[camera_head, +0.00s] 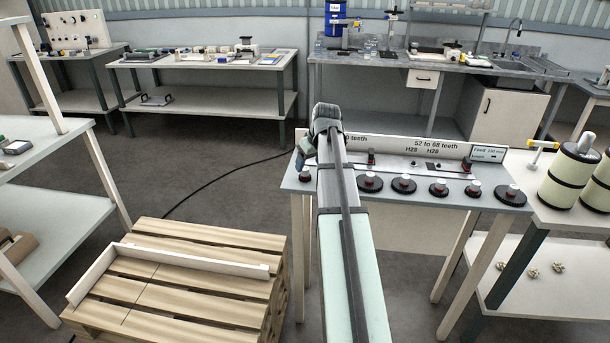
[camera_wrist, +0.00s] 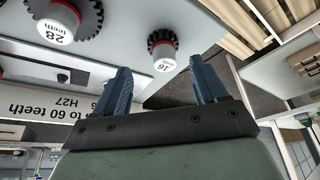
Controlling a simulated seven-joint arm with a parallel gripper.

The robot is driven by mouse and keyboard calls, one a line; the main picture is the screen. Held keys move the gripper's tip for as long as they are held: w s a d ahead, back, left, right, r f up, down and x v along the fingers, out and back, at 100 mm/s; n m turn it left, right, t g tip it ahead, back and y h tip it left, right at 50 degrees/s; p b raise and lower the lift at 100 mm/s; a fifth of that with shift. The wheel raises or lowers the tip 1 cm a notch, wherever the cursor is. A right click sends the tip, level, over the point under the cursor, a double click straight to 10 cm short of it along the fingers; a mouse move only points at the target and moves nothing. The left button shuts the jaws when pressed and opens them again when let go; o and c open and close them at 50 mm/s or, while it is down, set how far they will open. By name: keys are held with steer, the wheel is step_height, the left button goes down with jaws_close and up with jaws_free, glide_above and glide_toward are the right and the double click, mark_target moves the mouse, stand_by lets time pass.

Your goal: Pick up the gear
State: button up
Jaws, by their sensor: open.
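Several dark toothed gears with pale, red-ringed hubs sit in a row on the grey bench, such as one gear (camera_head: 404,184) right of my arm in the head view. In the wrist view a small gear marked 16 (camera_wrist: 163,48) shows just beyond and between my fingertips, apart from them. A larger gear marked 28 teeth (camera_wrist: 62,22) is to its left. My gripper (camera_wrist: 160,69) is open, with nothing between its blue fingers. In the head view my arm hides most of the gripper and part of the row. The frames do not show which gear is meant.
A labelled board (camera_head: 395,149) stands along the back of the gear bench (camera_head: 425,202). A wooden pallet (camera_head: 185,240) with a pale angled strip on it lies to the left. Cream rolls (camera_head: 568,175) stand on a table at the right.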

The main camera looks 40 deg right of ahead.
mark_target(306, 169)
steer(key=shift+a+x, duration=0.1)
steer(key=shift+x, duration=1.2)
steer(key=shift+a+x, duration=0.15)
steer(key=shift+x, duration=1.15)
jaws_close()
